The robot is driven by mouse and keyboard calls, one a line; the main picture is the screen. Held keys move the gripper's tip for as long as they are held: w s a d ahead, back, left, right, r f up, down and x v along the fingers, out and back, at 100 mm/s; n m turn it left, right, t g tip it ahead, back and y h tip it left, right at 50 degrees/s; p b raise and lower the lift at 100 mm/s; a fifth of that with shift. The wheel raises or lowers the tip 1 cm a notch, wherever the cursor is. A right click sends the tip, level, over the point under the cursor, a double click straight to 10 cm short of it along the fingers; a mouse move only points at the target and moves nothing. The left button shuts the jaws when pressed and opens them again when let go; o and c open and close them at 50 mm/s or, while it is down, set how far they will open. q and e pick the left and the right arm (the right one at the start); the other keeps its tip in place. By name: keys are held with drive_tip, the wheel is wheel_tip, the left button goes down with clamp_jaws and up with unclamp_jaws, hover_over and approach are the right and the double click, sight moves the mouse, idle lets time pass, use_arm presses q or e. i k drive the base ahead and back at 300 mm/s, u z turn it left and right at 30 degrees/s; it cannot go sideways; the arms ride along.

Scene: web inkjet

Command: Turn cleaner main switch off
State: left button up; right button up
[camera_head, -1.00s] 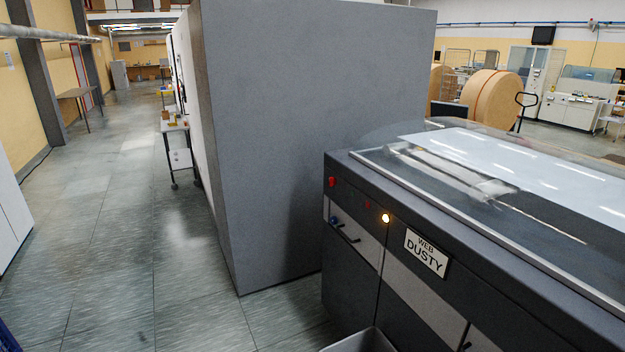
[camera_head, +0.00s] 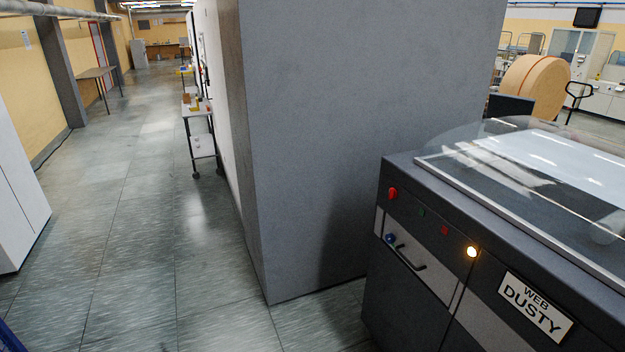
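The cleaner (camera_head: 412,265) is a dark grey machine at the lower right, with a clear cover on top and a plate reading "WEB DUSTY" (camera_head: 536,307). Its front carries a red knob (camera_head: 392,193) near the left corner, a small green button (camera_head: 421,212), a small red button (camera_head: 444,230) and a lit yellow lamp (camera_head: 472,252). A blue knob (camera_head: 390,239) sits lower, beside a black handle (camera_head: 411,258). I cannot tell which control is the main switch or read its position. Neither of my grippers shows.
A tall grey cabinet (camera_head: 340,120) stands behind and left of the cleaner. A white cabinet (camera_head: 18,190) is at the left edge. The tiled floor (camera_head: 135,230) between them is clear.

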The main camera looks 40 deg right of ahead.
sight(393, 193)
drive_tip(key=u, duration=0.15)
drive_tip(key=i, duration=1.25)
drive_tip(key=z, duration=0.95)
drive_tip(key=i, duration=0.95)
drive_tip(key=z, duration=1)
drive_tip(key=i, duration=0.3)
drive_tip(key=z, duration=0.25)
